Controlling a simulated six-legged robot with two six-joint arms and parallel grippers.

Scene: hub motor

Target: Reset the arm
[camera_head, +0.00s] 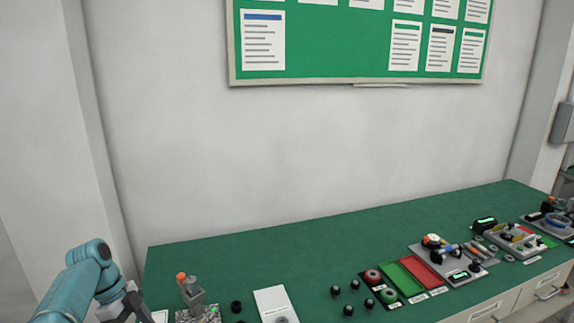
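My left arm comes in from the lower left in blue, bent at a joint. My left gripper (132,308) shows as a dark shape at the bottom edge, just left of a grey device with an orange top (190,291). Its fingers are partly cut off, so I cannot tell whether they are open. My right gripper is not in view.
A green workbench (330,240) runs along the wall. Green and red trays (422,271), several small dark round parts (348,310), a white box (275,303) and other assemblies (515,239) lie along its front. The back strip is clear. A green notice board (330,42) hangs above.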

